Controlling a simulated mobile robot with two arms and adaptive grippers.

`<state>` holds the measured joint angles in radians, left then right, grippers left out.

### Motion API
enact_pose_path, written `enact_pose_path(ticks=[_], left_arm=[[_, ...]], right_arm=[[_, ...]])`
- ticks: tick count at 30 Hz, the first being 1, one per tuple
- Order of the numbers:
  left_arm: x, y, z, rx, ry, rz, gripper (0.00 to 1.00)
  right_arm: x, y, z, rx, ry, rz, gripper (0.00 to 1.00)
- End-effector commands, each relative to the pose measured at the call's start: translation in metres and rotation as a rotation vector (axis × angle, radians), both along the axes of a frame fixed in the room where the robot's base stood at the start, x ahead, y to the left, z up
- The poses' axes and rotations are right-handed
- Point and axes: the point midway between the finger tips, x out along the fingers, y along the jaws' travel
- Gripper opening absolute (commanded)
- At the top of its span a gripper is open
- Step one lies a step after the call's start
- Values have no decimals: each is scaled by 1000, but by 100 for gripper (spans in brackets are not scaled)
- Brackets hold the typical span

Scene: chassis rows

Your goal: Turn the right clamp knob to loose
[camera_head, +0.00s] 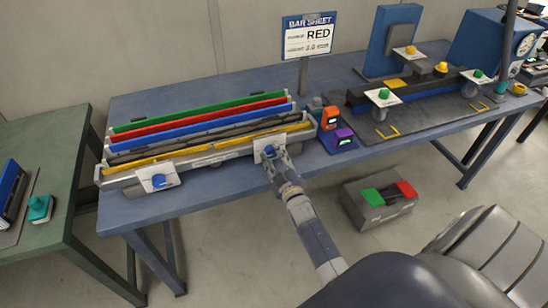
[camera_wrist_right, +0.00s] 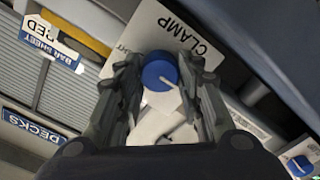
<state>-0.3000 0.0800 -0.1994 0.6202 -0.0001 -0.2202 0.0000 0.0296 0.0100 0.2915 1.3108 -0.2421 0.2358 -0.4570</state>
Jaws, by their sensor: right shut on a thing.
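The right clamp knob (camera_head: 269,149) is a blue round knob on a white plate at the right end of the bar rack. In the right wrist view the knob (camera_wrist_right: 157,72) sits between my fingers, in front of a white plate (camera_wrist_right: 186,28) lettered CLAMP. A pale pointer line on the knob slants toward the lower right of that view. My right gripper (camera_head: 271,160) is shut on the knob, with one finger on each side; it also shows in the right wrist view (camera_wrist_right: 160,80). The plate's other lettering is mostly hidden by the fingers. My left gripper is out of view.
The left clamp knob (camera_head: 158,180) is on the rack's left end. Green, red, blue, black and yellow bars lie in the rack (camera_head: 205,158). A grey box (camera_head: 378,208) with green and red pads is on the floor.

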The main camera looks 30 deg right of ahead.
Motion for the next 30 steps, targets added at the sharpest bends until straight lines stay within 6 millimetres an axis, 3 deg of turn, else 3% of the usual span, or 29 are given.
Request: enact_pose_path(ticks=[10, 11, 13, 24, 30], left_arm=[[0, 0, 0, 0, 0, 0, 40], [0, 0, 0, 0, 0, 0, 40], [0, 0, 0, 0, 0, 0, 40], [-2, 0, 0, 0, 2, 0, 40], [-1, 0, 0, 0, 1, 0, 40]], right_arm=[[-1, 0, -2, -4, 5, 0, 10], [-1, 0, -1, -4, 5, 0, 38], [-1, 0, -1, -3, 4, 0, 54], [-2, 0, -1, -3, 2, 0, 54], [-22, 5, -1, -2, 3, 0, 54]])
